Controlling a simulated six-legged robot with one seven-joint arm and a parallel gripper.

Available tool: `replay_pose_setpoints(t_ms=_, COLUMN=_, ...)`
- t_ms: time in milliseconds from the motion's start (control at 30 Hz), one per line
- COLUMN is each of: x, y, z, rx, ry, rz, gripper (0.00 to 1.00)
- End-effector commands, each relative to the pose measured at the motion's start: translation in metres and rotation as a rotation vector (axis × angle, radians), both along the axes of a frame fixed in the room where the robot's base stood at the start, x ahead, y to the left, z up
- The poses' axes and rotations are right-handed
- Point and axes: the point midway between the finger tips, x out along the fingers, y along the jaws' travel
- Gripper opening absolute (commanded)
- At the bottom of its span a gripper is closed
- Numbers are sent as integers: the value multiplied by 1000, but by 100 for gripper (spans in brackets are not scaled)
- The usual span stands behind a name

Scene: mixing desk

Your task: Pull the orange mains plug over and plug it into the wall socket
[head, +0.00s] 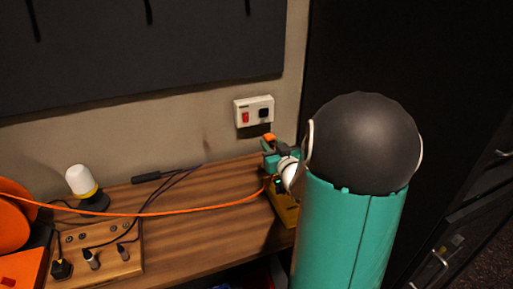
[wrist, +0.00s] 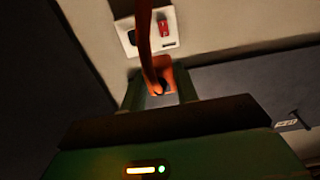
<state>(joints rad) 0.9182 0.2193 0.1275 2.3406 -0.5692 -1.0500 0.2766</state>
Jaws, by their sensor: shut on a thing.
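The orange mains plug (head: 268,136) is between the fingers of my gripper (head: 267,146), which is shut on it just below and to the right of the socket. In the wrist view the plug (wrist: 163,76) sits between the two green fingers (wrist: 161,92). The orange cable (head: 170,213) runs from the left across the desk to my gripper. The white wall socket (head: 254,111) has a red switch and a dark outlet; it also shows in the wrist view (wrist: 170,18), partly covered by the cable. The plug appears apart from the outlet; its pins are hidden.
A yellow device (head: 284,208) stands at the desk's right end under my gripper. An orange reel (head: 12,222), a white-topped lamp (head: 82,181), a wooden box with knobs (head: 125,262) and a black connector with dark leads (head: 146,177) are on the left. Dark drawers (head: 450,250) stand right.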

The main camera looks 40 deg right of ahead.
Motion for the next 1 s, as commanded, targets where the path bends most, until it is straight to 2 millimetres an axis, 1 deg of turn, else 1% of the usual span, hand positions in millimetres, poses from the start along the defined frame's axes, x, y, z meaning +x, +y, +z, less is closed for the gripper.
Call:
replay_pose_setpoints(t_ms=33, x=-2, y=-10, z=-1, rx=1, ry=0, rz=-4, gripper=0)
replay_pose_setpoints(t_ms=100, x=-5, y=-22, z=-3, rx=1, ry=0, rz=-4, gripper=0)
replay_pose_setpoints(t_ms=367, x=-12, y=-64, z=-8, rx=1, ry=-1, rz=-3, gripper=0)
replay_pose_setpoints(t_ms=400, x=-2, y=-63, z=-8, rx=1, ry=-1, rz=2, gripper=0)
replay_pose_setpoints(t_ms=1000, x=98, y=-93, z=-8, rx=1, ry=-1, rz=1, gripper=0)
